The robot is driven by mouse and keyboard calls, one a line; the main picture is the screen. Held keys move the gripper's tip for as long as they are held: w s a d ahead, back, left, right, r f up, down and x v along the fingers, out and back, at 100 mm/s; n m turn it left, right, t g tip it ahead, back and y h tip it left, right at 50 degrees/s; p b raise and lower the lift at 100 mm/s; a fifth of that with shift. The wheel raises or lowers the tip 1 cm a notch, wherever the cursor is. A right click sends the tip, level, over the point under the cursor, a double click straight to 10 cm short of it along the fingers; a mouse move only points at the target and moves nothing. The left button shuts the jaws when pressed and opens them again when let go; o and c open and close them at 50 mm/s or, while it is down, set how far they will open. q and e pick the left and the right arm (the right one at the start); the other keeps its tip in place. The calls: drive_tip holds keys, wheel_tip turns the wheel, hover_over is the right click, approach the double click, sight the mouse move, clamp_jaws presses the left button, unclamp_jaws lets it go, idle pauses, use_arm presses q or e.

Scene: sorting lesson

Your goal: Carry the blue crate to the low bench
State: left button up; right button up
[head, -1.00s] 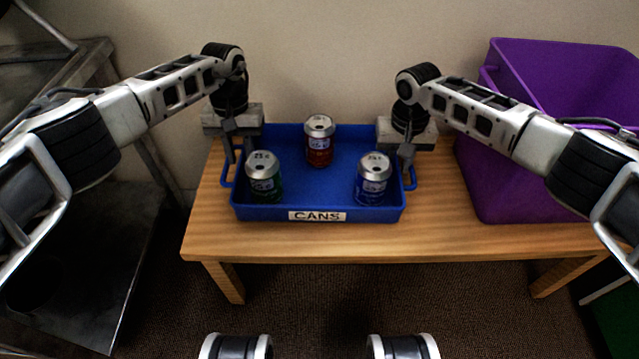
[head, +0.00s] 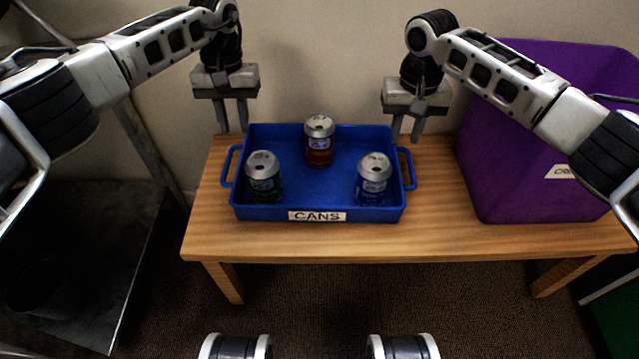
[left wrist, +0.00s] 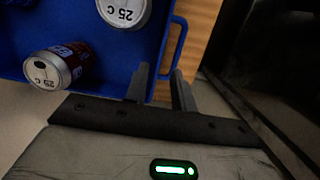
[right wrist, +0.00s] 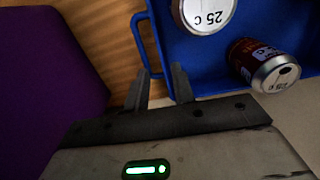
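The blue crate (head: 285,150), labelled CANS, sits flat on the low wooden bench (head: 320,240). It holds a red can (head: 319,140) at the back, a green can (head: 264,177) at front left and a blue can (head: 373,180) at front right, all upright. My left gripper (head: 233,117) is open and empty, above and behind the crate's left handle (left wrist: 176,48). My right gripper (head: 408,128) is open and empty, above and behind the right handle (right wrist: 143,45). Both grippers are clear of the handles.
A purple bin (head: 520,150) stands on the bench to the right of the crate, with a gap between. A dark metal stand (head: 90,250) is at the left. Part of a green object (head: 618,315) shows at lower right. The bench front is bare.

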drive_tip(key=shift+r, duration=1.65)
